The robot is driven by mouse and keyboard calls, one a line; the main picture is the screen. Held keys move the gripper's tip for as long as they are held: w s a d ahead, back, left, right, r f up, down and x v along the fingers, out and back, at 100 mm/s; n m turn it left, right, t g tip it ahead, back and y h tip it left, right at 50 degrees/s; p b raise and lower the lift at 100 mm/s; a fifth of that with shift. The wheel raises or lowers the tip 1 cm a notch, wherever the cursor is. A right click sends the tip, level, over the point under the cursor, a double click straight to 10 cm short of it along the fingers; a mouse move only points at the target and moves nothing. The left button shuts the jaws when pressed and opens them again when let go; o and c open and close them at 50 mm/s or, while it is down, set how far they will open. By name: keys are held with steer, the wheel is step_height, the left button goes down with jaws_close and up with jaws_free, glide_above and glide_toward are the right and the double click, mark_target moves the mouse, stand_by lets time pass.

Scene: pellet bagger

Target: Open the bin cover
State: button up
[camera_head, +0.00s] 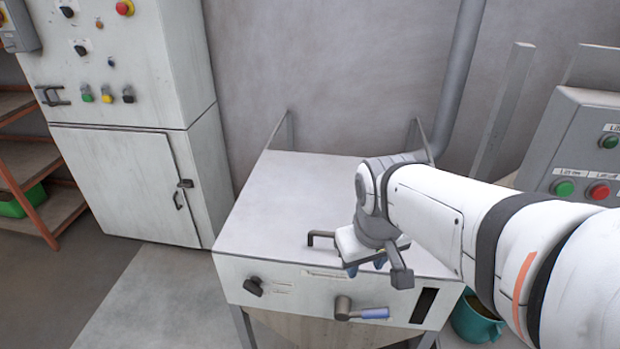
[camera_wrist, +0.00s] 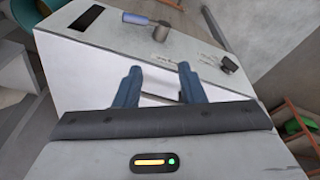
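The bin cover (camera_head: 285,200) is a flat pale grey lid, lying closed on top of the bin. Its dark bar handle (camera_head: 321,236) stands near the front edge, and its right part is hidden behind my gripper. My gripper (camera_head: 366,267) is over the front of the cover, at the handle's right side, pointing down. In the wrist view its two blue fingers (camera_wrist: 159,78) are apart. A thin dark bar, likely the handle, shows low between them; I cannot tell whether they touch it. The cover also fills the wrist view's middle (camera_wrist: 85,75).
The bin's front has a black knob (camera_head: 253,286), a blue-handled lever (camera_head: 362,311) and a dark slot (camera_head: 424,305). A teal bucket (camera_head: 474,322) stands at right, below a control panel (camera_head: 585,150). A grey cabinet (camera_head: 120,180) stands left. Two posts rise behind the cover.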

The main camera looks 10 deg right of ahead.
steer(key=w+a+f+n+g+h+p, duration=0.1)
steer(key=w+a+f+n+h, duration=0.1)
steer(key=w+n, duration=0.55)
steer(key=w+a+f+n+g+h+p, duration=0.1)
steer(key=w+a+f+n+h, duration=0.3)
steer(key=w, duration=0.7)
steer(key=shift+n+y, duration=0.35)
steer(key=shift+y, duration=0.35)
steer(key=d+f, duration=0.5)
steer(key=shift+w+d, duration=0.15)
steer(key=shift+w, duration=0.2)
steer(key=shift+c, duration=0.3)
jaws_close()
